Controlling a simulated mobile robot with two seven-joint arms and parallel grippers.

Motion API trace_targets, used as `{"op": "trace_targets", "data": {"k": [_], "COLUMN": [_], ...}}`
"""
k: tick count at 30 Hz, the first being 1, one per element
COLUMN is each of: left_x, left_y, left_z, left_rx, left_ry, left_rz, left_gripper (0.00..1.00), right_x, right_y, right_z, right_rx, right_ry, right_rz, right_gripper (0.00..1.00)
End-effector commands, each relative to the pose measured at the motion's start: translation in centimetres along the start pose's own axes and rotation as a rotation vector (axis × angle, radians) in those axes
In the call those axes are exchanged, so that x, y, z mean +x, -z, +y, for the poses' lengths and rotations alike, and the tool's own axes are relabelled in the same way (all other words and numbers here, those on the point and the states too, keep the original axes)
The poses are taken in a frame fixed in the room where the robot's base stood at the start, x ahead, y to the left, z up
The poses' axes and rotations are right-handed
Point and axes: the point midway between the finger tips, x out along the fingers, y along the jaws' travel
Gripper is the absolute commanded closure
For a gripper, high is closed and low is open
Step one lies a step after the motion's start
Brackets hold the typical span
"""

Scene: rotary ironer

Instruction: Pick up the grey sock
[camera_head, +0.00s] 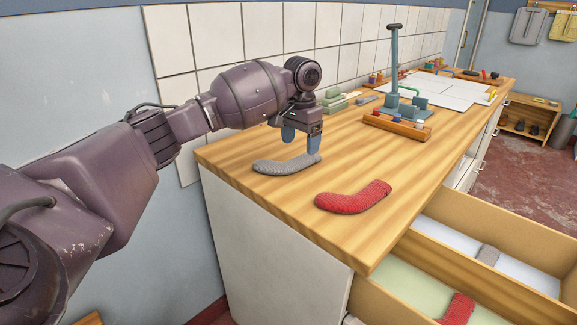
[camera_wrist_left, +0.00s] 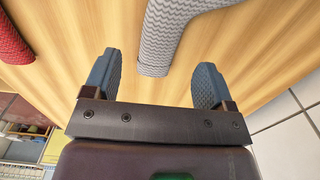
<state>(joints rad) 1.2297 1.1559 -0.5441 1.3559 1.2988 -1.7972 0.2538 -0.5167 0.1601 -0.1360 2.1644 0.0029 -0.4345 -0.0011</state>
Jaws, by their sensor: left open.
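The grey sock (camera_head: 283,166) lies on the wooden counter near its left end. My left gripper (camera_head: 301,149) is open, fingers pointing down, at the right end of this sock. In the left wrist view the end of the grey sock (camera_wrist_left: 157,58) shows between the two blue fingers, with bare wood on both sides. The fingers do not grip the sock; their exact height over the counter is hard to tell. My right gripper is not in view.
A red sock (camera_head: 353,197) lies on the counter to the right. Open drawers below hold another red sock (camera_head: 459,308) and a small grey item (camera_head: 488,255). A tiled wall (camera_head: 220,45) borders the counter.

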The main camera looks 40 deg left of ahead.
Motion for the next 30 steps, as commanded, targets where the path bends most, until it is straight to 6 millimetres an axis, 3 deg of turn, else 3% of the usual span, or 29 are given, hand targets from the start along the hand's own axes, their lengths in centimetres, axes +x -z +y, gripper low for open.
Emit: {"op": "trace_targets", "data": {"k": [5,14,23,30], "left_x": [1.0,5.2,5.2,5.2], "left_y": [0.0,0.0,0.0,0.0], "left_z": [-0.1,0.0,0.0,0.0], "left_rx": [-0.001,0.0,0.0,0.0], "left_ry": [0.001,0.002,0.002,0.001], "left_rz": [0.0,-0.005,0.005,0.004], "left_gripper": [0.22,0.22,0.22,0.59], "right_x": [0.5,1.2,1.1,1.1], "right_y": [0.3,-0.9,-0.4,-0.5], "right_z": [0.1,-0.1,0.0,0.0], "right_rx": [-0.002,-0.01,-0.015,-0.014], "right_ry": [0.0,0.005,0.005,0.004], "right_rz": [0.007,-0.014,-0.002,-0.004], "right_gripper": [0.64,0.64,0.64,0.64]}}
